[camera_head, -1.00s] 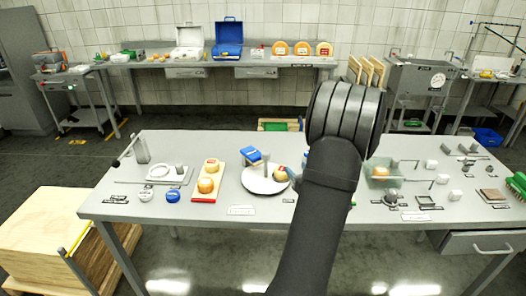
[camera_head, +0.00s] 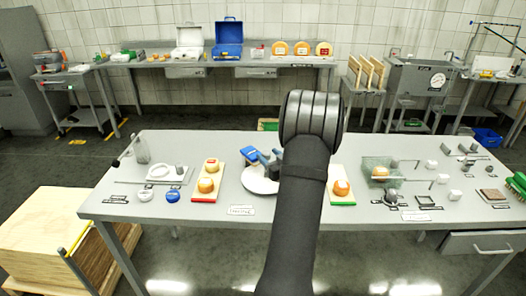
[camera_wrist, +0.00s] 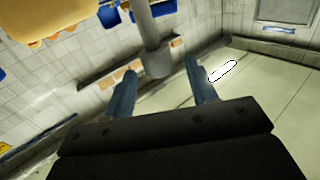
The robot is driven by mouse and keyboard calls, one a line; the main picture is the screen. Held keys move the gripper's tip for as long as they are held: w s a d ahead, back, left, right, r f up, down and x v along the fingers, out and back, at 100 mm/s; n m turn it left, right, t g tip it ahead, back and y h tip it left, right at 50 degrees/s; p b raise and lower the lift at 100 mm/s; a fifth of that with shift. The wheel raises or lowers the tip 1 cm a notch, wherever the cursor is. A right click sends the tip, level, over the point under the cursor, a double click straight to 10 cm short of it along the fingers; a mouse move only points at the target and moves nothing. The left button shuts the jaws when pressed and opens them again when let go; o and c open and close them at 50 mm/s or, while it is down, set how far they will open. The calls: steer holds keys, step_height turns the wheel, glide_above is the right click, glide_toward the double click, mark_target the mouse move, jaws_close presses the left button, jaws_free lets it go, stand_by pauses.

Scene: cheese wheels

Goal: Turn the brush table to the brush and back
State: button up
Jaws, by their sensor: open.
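The round white brush table (camera_head: 256,184) stands mid-bench in the head view; my arm covers its right part. No cheese shows on the visible part of the round table.
A red-edged board (camera_head: 206,190) with cheeses stands left of the round table, and a green-edged board (camera_head: 342,197) with a cheese stands right. A clear bin (camera_head: 378,166) is farther right.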

steer(key=shift+x, duration=2.3)
steer(key=shift+c, duration=0.2)
jaws_close()
